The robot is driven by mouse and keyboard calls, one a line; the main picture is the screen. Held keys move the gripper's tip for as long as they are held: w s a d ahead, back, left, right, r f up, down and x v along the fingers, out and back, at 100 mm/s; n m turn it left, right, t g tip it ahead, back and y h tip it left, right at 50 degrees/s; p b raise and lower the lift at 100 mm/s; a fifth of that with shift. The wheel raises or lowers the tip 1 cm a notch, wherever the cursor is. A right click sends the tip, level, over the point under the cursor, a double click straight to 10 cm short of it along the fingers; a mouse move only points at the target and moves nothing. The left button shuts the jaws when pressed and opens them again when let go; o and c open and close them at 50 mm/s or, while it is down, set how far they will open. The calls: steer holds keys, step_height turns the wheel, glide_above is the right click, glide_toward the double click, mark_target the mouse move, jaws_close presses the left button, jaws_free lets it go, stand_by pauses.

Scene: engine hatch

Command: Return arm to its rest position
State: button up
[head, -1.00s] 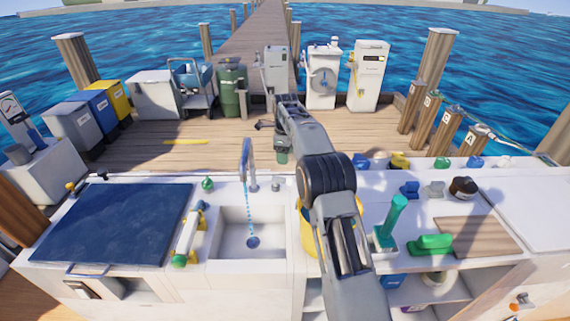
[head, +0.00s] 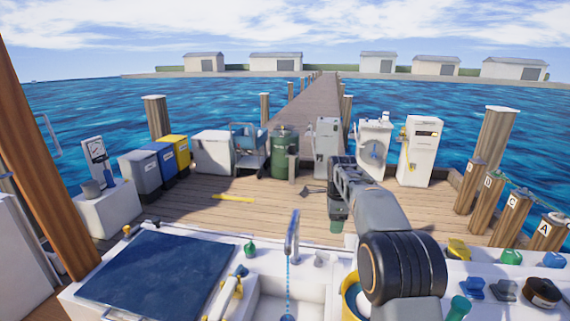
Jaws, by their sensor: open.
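My arm reaches up and away from the lower right of the head view, over the counter toward the dock. My gripper (head: 311,190) is at its far end, small and dark against the planks, with its jaws open. I see nothing held in it. A small green piece (head: 336,226) shows just below the arm's end; I cannot tell if it is part of the arm or a thing behind it.
The counter holds a dark blue hatch panel (head: 160,272), a faucet (head: 292,232) with a blue stream, and a sink below. A yellow container (head: 351,297) stands beside my arm. Small coloured items line the right side. Bins, pumps and posts stand on the dock beyond.

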steer(key=s+a+r+n+t+p, duration=0.1)
steer(key=s+r+n, duration=0.1)
steer(key=s+n, duration=0.45)
steer(key=s+r+n+t, duration=0.1)
steer(key=s+r+n, duration=0.25)
steer(key=s, duration=0.55)
steer(key=s+f+n, duration=0.3)
steer(key=s+n, duration=0.1)
steer(key=s, duration=0.3)
steer(key=s+f+n+t+p, duration=0.1)
steer(key=s+f+n, duration=0.2)
steer(key=s+n, duration=0.2)
steer(key=s, duration=0.2)
steer(key=shift+s+a, duration=0.4)
steer(key=shift+s+f+n, duration=0.25)
steer(key=shift+s+n, duration=0.05)
steer(key=shift+c, duration=0.3)
